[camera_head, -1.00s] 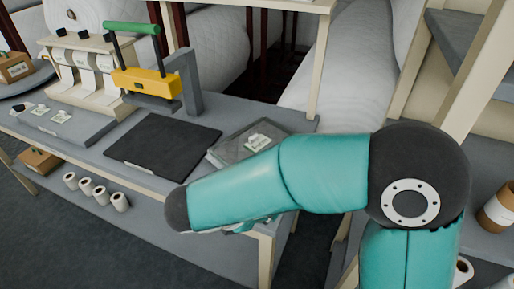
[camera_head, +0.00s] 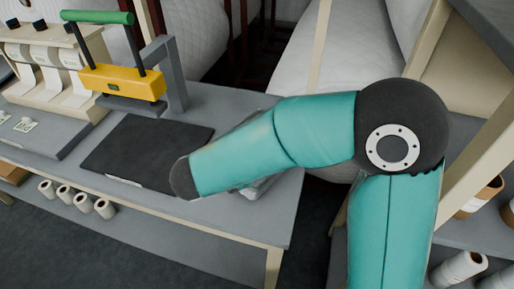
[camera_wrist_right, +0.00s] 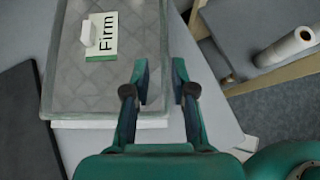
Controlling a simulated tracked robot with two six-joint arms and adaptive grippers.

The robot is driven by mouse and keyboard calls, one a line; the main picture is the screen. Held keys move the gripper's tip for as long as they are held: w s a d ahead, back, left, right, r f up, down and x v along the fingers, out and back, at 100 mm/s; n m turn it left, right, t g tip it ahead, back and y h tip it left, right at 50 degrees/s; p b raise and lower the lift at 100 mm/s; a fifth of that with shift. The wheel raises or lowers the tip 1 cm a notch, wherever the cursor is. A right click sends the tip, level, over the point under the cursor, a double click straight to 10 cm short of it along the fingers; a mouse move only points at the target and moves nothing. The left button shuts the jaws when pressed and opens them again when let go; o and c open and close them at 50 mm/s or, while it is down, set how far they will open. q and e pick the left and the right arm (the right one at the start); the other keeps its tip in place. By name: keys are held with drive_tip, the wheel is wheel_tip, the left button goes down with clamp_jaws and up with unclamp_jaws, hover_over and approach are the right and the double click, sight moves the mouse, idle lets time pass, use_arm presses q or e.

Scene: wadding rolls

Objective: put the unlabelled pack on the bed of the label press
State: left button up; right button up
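A grey quilted pack (camera_wrist_right: 78,82) in a clear wrap lies on the table in the right wrist view. It bears a white card (camera_wrist_right: 103,38) reading "Firm" with a green edge. I see no unlabelled pack clearly. The label press (camera_head: 122,82) has a yellow head and green handle and stands at the left in the head view; a grey plate (camera_head: 130,105) shows under its head. My right gripper (camera_wrist_right: 160,75) is open and empty at the pack's right edge, its left finger overlapping that edge. In the head view my forearm hides it and most of the pack. My left gripper is not in view.
A black mat (camera_head: 140,150) lies in front of the press, left of my right forearm. A label dispenser (camera_head: 45,65) with paper strips stands left of the press. Small white rolls (camera_head: 75,198) sit on the shelf below. Posts and shelving stand at the right.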

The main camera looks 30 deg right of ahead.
drive_tip(key=x, duration=0.4)
drive_tip(key=shift+d+f, duration=0.1)
drive_tip(key=shift+d, duration=0.1)
drive_tip(key=shift+x, duration=2.6)
drive_tip(key=shift+s+d, duration=0.1)
drive_tip(key=shift+s, duration=0.05)
drive_tip(key=shift+c, duration=0.3)
clamp_jaws()
